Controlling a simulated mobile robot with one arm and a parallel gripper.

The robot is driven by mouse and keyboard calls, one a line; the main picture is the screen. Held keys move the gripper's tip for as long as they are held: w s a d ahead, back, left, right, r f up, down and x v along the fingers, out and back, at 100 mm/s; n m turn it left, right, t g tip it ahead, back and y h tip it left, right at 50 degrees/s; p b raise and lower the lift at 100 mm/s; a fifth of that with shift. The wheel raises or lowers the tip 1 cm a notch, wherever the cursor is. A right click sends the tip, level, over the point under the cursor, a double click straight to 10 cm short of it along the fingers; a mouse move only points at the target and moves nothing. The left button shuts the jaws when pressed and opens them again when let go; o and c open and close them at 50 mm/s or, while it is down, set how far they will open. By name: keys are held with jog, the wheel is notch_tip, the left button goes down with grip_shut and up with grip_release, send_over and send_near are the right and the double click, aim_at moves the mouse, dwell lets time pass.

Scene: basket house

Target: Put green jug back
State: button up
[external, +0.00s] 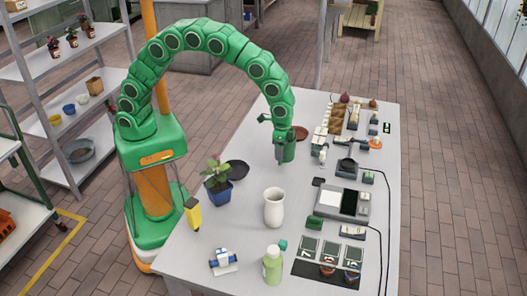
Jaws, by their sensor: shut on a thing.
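The green jug (289,153) is a small dark green vessel at the far middle part of the grey table (240,250). My gripper (280,146) hangs down from the arched green arm and is shut on the jug. The gripper covers part of the jug's left side. The jug looks upright; I cannot tell whether its base touches the table.
A brown saucer (301,132) lies just behind the jug. A black saucer (236,170), a plant in a blue pot (217,192) and a white vase (274,209) stand nearer. Tools and trays (343,201) crowd the right side. Bare table lies between jug and vase.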

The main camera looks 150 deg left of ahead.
jog(key=shift+w+a+f, duration=0.2)
jog(key=shift+f, duration=1.7)
jog(key=shift+f, duration=0.15)
jog(key=o, duration=1.4)
jog(key=shift+o, duration=0.2)
jog(key=shift+r, duration=6.1)
